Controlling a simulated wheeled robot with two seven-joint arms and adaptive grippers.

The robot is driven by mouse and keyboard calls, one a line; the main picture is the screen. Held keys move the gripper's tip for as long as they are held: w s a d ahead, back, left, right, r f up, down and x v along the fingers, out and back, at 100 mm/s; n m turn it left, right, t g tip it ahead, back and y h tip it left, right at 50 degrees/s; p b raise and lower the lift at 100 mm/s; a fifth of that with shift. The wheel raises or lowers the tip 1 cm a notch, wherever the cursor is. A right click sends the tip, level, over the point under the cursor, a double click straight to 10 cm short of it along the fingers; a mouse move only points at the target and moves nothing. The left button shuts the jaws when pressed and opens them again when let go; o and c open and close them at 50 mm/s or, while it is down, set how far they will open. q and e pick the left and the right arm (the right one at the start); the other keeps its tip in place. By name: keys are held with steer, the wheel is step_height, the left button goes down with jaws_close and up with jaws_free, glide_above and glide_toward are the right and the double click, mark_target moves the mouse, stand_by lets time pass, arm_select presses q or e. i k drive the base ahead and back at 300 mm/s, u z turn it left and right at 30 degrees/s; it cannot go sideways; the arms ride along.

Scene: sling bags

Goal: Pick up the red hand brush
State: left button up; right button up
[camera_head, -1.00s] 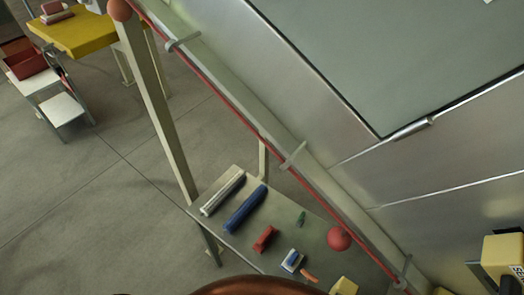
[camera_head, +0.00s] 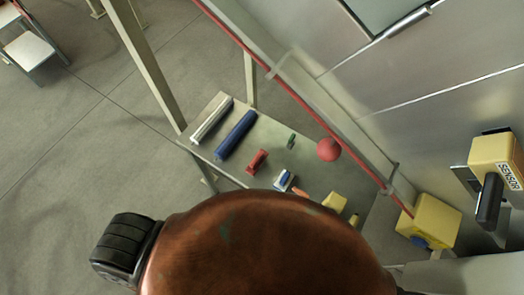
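A small red object (camera_head: 257,162), which looks like the red hand brush, lies on a grey shelf table (camera_head: 208,148) in the middle of the head view. It is between a blue roll-shaped item and a small blue-and-white item. It is too small to make out its bristles. Neither of my grippers shows in the head view, so I cannot see where they are relative to it.
On the table lie a white roll (camera_head: 211,121), a blue roll (camera_head: 235,135), a green item (camera_head: 291,141), a blue-and-white item (camera_head: 284,181) and yellow blocks (camera_head: 334,201). A yellow sensor box (camera_head: 495,162) is on the wall at right.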

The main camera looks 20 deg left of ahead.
mark_target(260, 158)
steer(key=z, duration=2.65)
steer(key=k, duration=2.95)
steer(key=u, duration=1.4)
steer(key=i, duration=1)
